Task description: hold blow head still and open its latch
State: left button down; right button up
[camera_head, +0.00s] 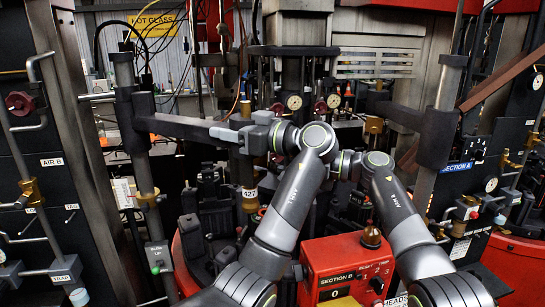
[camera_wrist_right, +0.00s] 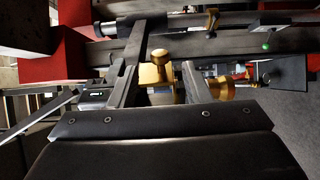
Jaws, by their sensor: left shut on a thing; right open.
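A dark arm (camera_head: 180,121) reaches from the post at the left. A brass cylinder labelled 427 (camera_head: 249,199), likely the blow head, hangs below its end. My left gripper (camera_head: 228,134) is at the arm's end and shut on a part there; the exact grip is unclear. In the right wrist view, my right gripper (camera_wrist_right: 160,74) is open, with a finger on each side of a brass block with a round knob (camera_wrist_right: 160,56), perhaps the latch. Contact with the fingers cannot be told.
A red control box marked Section B (camera_head: 345,265) stands below my arms. Black mould parts (camera_head: 205,225) crowd the space beneath the grippers. A second post with a dark arm (camera_head: 435,135) stands at the right. My wrists are close together.

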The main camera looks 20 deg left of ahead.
jog(key=shift+a, duration=2.15)
jog(key=shift+c, duration=0.4)
jog(key=c, duration=0.9)
jog(key=shift+w+r+n, duration=0.2)
jog(key=shift+r+n, duration=0.05)
jog(key=shift+n, duration=0.5)
jog(key=shift+w+r+n, duration=0.15)
jog(key=shift+r+n, duration=0.1)
jog(key=shift+n, duration=0.5)
grip_shut()
jog(key=shift+d, duration=0.1)
jog(key=o, duration=1)
grip_release()
